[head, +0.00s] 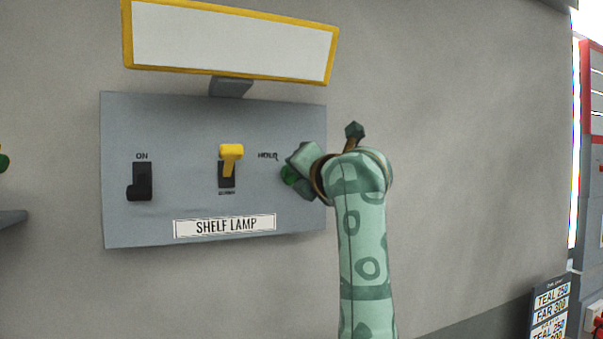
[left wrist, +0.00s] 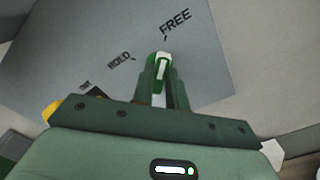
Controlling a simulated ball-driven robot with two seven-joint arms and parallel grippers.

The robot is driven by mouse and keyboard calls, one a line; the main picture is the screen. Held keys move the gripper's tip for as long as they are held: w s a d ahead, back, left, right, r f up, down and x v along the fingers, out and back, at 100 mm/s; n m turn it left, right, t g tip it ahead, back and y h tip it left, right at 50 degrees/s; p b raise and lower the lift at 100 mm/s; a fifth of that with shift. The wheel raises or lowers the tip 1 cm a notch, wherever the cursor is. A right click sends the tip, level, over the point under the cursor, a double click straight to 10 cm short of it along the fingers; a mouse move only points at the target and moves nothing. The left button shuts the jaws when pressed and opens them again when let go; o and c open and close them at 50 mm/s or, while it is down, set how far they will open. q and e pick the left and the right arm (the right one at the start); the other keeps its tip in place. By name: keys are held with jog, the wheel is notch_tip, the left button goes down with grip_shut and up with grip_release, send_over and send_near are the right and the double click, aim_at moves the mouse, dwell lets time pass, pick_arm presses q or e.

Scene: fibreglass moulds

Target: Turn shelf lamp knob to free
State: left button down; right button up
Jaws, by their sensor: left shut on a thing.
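The shelf lamp panel (head: 120,215) is a grey plate on the wall with a "SHELF LAMP" label (head: 225,225). Its knob (head: 289,176) is green and sits at the panel's right side, mostly hidden by my left gripper (head: 299,172). In the left wrist view the knob (left wrist: 161,68) shows a white stripe between the fingers of the left gripper (left wrist: 163,80), which are shut on it. The stripe's upper end is near the "FREE" mark (left wrist: 175,21), right of the "HOLD" mark (left wrist: 119,60). My right gripper is not in view.
A black switch (head: 140,182) under "ON" and a yellow lever (head: 231,155) are left of the knob. A yellow-framed white board (head: 230,42) is above the panel. A price sign (head: 551,300) stands at lower right. The wall right of my arm is bare.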

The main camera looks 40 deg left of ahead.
pick_arm(q)
jog(key=shift+r, duration=0.1)
jog(key=c, duration=1.6)
grip_release()
jog(key=shift+o, duration=1)
jog(key=shift+w, duration=0.1)
jog(key=b+v, duration=0.5)
jog(key=v, duration=1.1)
jog(key=shift+d, duration=0.25)
jog(key=shift+a, duration=0.1)
